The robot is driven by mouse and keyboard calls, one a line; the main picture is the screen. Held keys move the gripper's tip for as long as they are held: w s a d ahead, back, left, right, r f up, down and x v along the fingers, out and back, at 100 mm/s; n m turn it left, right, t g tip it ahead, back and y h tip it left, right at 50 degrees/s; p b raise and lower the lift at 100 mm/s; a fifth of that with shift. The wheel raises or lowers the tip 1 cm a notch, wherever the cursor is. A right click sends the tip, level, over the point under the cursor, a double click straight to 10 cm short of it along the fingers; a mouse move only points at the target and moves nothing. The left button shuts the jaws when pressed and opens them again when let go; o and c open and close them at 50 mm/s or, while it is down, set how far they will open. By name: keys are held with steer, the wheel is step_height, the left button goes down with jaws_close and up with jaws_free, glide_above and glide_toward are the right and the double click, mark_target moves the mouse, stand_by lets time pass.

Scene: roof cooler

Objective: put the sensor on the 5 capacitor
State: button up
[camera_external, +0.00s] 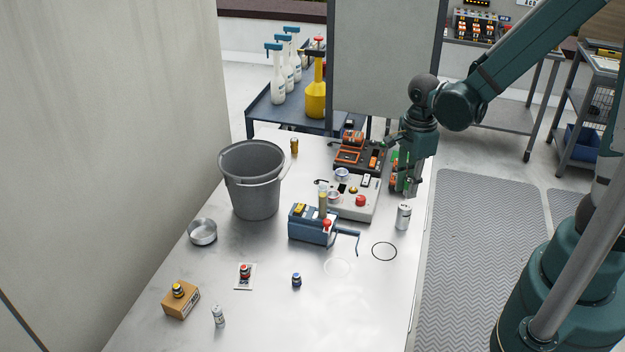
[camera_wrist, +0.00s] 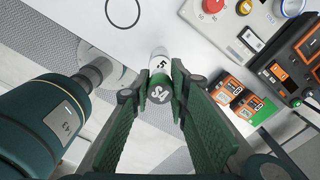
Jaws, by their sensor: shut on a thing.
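My gripper (camera_wrist: 163,88) is shut on the sensor (camera_wrist: 160,92), a small round piece with a dark green top marked in white. The capacitor (camera_wrist: 160,64), a pale upright cylinder marked 5, shows just beyond the sensor in the wrist view. In the external view the capacitor (camera_external: 403,217) stands near the table's right edge, and my gripper (camera_external: 411,190) is just above it. The sensor is hidden by the fingers in the external view. I cannot tell whether the sensor touches the capacitor.
A grey control panel (camera_external: 350,205) with a red button stands left of the capacitor. Orange-and-green blocks (camera_wrist: 228,88) lie beside my fingers in the wrist view.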

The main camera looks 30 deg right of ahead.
mark_target(406, 206)
steer(key=shift+f, duration=0.1)
steer(key=shift+f, duration=2)
steer(key=shift+f+b, duration=0.15)
steer(key=shift+b, duration=0.2)
steer(key=o, duration=0.9)
steer(key=shift+r, duration=0.25)
steer(key=shift+r+p, duration=0.65)
steer(key=shift+r, duration=5.3)
